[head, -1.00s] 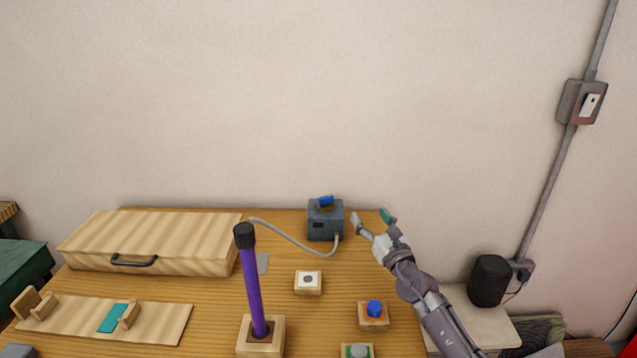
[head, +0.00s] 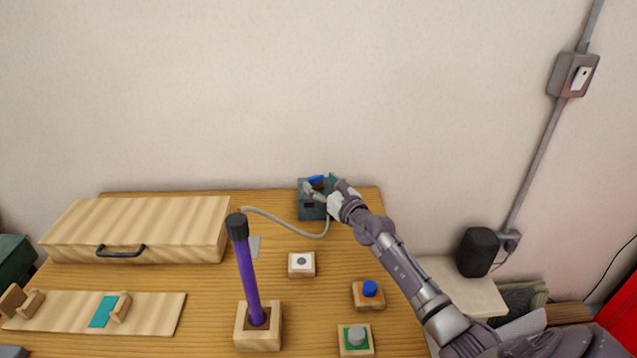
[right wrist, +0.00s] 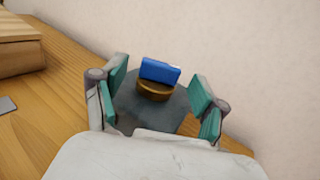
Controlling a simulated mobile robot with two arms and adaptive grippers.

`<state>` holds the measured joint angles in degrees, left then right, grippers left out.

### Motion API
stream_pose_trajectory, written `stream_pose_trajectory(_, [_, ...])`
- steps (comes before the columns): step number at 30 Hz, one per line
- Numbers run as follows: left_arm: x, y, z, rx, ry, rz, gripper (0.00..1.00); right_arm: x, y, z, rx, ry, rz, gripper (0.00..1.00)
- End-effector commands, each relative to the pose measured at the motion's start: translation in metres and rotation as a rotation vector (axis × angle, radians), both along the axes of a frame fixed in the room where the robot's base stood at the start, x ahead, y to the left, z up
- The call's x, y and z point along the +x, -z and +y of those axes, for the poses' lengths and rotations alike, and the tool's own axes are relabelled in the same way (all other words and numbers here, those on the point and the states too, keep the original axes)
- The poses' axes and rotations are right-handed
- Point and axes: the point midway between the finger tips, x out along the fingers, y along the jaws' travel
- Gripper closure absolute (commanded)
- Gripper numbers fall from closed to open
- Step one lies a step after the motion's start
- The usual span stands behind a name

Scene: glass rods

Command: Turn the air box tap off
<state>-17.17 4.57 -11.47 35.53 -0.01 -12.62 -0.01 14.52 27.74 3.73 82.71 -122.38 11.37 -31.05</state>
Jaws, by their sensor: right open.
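The air box (head: 307,206) is a dark blue-grey box at the back of the table, near the wall. Its tap (head: 316,180) is a blue handle on top. In the right wrist view the blue tap (right wrist: 160,71) sits on a round brass-coloured base on the box top (right wrist: 135,112). My right gripper (head: 321,184) is at the box top. In the right wrist view its teal finger pads stand open on either side of the tap (right wrist: 160,92), with a gap on both sides. The gripper partly hides the box in the head view. My left gripper is not in view.
A grey hose (head: 285,227) runs from the box across the table. A purple rod (head: 247,275) stands upright in a wooden block. A wooden case (head: 140,228) lies at the left. Small blocks with a white plate (head: 301,264), blue knob (head: 369,289) and grey knob (head: 356,335) stand in front.

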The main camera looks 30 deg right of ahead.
Motion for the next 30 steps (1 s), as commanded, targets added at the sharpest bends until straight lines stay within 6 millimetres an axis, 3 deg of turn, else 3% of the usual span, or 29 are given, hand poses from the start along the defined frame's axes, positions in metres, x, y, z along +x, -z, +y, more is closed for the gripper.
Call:
stream_pose_trajectory(4, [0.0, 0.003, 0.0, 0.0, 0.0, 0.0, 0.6, 0.013, 0.0, -0.001, 0.0, 0.001, -0.001, 0.28])
stream_pose_trajectory(14, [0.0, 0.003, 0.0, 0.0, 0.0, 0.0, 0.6, 0.016, 0.0, -0.001, 0.0, 0.001, 0.0, 0.28])
stream_pose_trajectory(25, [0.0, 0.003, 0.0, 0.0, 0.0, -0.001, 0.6, 0.016, 0.0, -0.001, 0.0, 0.001, 0.0, 0.88])
stream_pose_trajectory(30, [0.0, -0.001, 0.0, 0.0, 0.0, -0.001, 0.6, 0.016, -0.001, 0.0, 0.001, 0.007, 0.0, 0.88])
